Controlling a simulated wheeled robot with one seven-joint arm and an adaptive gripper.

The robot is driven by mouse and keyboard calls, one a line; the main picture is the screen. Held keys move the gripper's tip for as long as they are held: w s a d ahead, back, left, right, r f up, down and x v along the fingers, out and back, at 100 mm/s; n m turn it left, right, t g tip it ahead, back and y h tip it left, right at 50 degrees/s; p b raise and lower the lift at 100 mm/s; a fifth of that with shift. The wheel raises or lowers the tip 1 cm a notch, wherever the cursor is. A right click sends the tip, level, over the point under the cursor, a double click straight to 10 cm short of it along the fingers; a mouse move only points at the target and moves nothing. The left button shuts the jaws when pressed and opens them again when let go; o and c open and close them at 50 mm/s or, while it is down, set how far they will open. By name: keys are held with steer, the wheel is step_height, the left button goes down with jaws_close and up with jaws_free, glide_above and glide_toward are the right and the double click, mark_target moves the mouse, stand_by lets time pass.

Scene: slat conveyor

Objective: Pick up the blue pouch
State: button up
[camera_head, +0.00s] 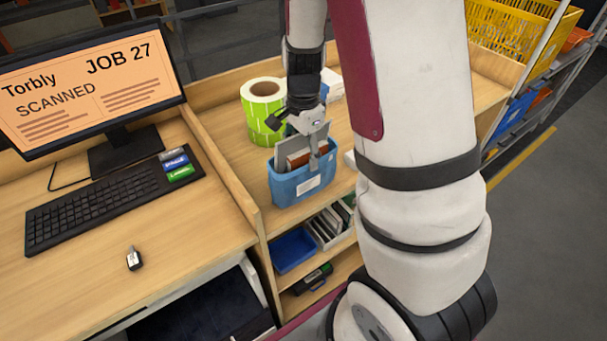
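A blue pouch (286,191) with a white label on its front stands upright on the wooden bench top, right of the low divider. Grey and brown flat items stick up out of its open top. My gripper (313,156) comes down from above at the pouch's top right, with a light finger in front of the items and reaching to the rim. The other finger is not clearly visible, so I cannot tell whether the gripper is closed on the pouch.
A green-and-white label roll (263,107) stands just behind the pouch. A wooden divider (222,178) separates it from the keyboard (100,205) and monitor (92,80). Below are shelves with a blue tray (294,251). A yellow crate (507,30) stands at the back right.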

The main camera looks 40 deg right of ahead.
steer(key=c, duration=0.4)
steer(key=shift+r, duration=0.1)
